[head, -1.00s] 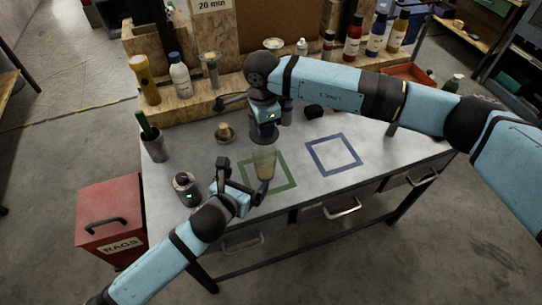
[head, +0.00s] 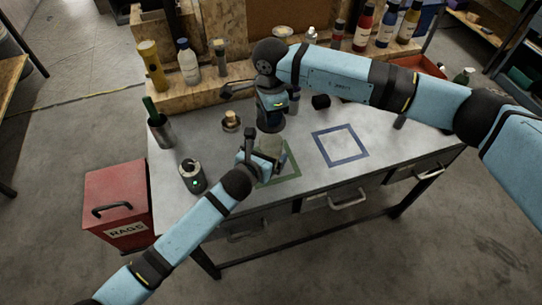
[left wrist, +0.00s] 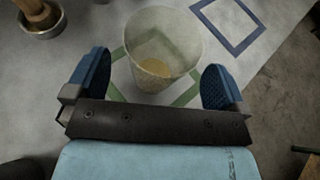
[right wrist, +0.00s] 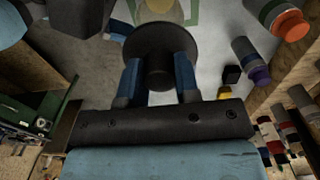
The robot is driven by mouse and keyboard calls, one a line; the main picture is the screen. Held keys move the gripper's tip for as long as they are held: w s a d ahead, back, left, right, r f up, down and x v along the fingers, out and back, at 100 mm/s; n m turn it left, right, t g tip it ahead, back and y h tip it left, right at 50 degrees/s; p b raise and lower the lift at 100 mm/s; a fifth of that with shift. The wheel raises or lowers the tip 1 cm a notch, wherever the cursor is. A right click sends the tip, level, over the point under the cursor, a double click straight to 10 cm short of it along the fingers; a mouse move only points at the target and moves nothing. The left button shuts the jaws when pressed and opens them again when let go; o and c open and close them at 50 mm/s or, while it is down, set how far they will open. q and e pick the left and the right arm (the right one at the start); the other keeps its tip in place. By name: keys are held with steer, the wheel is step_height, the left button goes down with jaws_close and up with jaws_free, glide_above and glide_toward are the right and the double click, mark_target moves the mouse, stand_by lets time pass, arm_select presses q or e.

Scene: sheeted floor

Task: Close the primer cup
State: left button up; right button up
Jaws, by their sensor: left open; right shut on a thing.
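The primer cup (head: 271,146) is a translucent cup with a pale yellowish liquid low inside. It is at the green square, and its open mouth shows in the left wrist view (left wrist: 160,22). My left gripper (head: 262,162) is open, with its blue fingers (left wrist: 157,80) on either side of the cup, apart from it in that view. My right gripper (head: 270,118) is shut on the knob of a round dark lid (right wrist: 152,38), held above the cup. Whether the lid touches the rim cannot be told.
A green square (head: 292,174) and a blue square (head: 340,146) mark the grey bench. A dark can (head: 192,178) stands left of the cup, and a small pot with a wooden piece (head: 231,122) behind it. Bottles line the back shelf. The blue square is empty.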

mark_target(271, 145)
arm_select(q)
steer(key=shift+x, duration=1.45)
steer(key=c, duration=1.3)
steer(key=shift+c, duration=0.2)
arm_select(e)
steer(key=shift+f, duration=2.5)
steer(key=shift+f, duration=0.9)
arm_select(q)
steer(key=shift+r, duration=0.1)
arm_select(e)
steer(key=shift+s+f, duration=0.15)
steer(key=shift+f, duration=0.2)
steer(key=shift+f, duration=0.25)
steer(key=shift+c, duration=0.4)
